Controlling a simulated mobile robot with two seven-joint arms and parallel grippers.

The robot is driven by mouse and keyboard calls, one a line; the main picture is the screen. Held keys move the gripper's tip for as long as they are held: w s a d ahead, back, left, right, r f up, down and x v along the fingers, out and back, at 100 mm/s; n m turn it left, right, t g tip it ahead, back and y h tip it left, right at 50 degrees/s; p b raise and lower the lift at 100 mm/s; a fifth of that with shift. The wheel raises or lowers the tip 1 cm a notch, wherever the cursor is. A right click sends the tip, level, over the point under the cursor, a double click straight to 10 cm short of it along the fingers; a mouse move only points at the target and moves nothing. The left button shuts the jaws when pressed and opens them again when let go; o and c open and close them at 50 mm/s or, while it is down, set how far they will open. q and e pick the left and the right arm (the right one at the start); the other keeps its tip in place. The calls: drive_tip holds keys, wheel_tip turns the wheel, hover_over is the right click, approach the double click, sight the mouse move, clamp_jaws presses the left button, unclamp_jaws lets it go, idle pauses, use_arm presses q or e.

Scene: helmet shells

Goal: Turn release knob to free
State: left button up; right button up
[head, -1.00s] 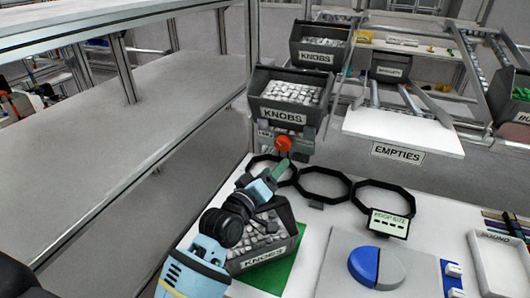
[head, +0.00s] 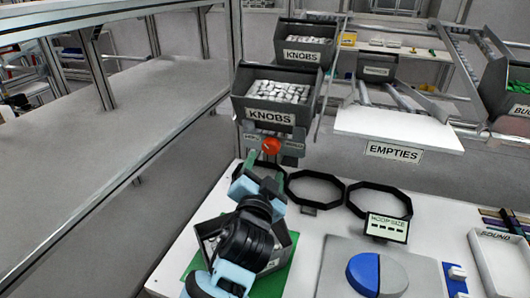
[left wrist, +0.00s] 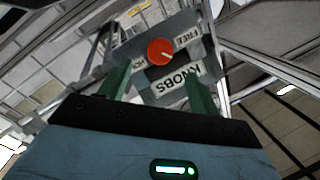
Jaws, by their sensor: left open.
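The release knob (head: 271,145) is a red-orange disc on a grey plate under the lower KNOBS bin (head: 270,117). In the left wrist view the knob (left wrist: 160,52) shows a pale pointer line, with a FREE label (left wrist: 187,38) to its right and another, partly hidden label to its left. My left gripper (head: 265,160) is just below the knob in the head view. Its green fingers are apart, with nothing seen between them. In the left wrist view the knob lies beyond the open fingers, and I see no contact. My right gripper is not in view.
A grey bin (head: 208,232) of knobs stands on a green mat (head: 272,284) under my left arm. Black octagonal hoops (head: 315,188) lie on the white table behind it. An EMPTIES shelf (head: 398,130) is to the right of the knob. A blue and grey disc (head: 365,272) sits at the front.

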sight(270, 149)
use_arm(q)
drive_tip(key=shift+w+d, duration=0.2)
drive_tip(key=shift+w, duration=1.05)
drive_tip(key=shift+w+d, duration=0.15)
drive_tip(key=shift+w, duration=1.15)
drive_tip(key=shift+w+d, duration=0.2)
drive_tip(key=shift+w, duration=1.05)
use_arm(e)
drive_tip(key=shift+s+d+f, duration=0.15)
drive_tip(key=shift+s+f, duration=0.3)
use_arm(q)
drive_tip(key=shift+c, duration=0.4)
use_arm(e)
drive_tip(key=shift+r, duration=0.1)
use_arm(q)
drive_tip(key=c, duration=0.9)
drive_tip(key=shift+r+n, duration=0.15)
drive_tip(key=shift+n, duration=0.45)
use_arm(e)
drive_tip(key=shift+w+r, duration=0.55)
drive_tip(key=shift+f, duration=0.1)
use_arm(q)
drive_tip(key=o, duration=1)
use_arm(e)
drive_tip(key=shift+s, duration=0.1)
